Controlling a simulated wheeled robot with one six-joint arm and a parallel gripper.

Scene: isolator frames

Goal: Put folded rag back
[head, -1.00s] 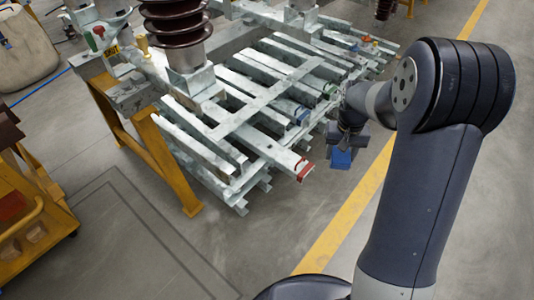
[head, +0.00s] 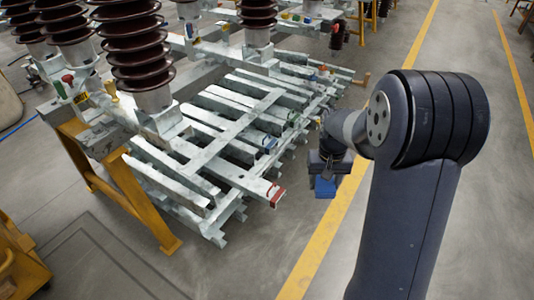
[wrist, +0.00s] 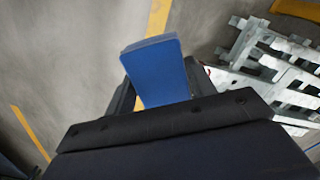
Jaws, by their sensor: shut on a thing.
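The folded rag is a flat blue piece (wrist: 158,70) between my gripper's jaws in the wrist view. In the head view the blue rag (head: 325,187) hangs just below my gripper (head: 325,174). My gripper is shut on it and holds it above the floor, to the right of the stack of grey metal beams (head: 215,165). The rag is clear of the beams. The wrist view shows the dark gripper body across the bottom, hiding the rag's lower end.
A red clamp-like piece (head: 274,194) sits on the near end of one beam. Brown ribbed insulators (head: 130,45) stand at the back left. A yellow trestle leg (head: 145,205) stands at the left. Grey floor with a yellow line (head: 325,250) is free at the right.

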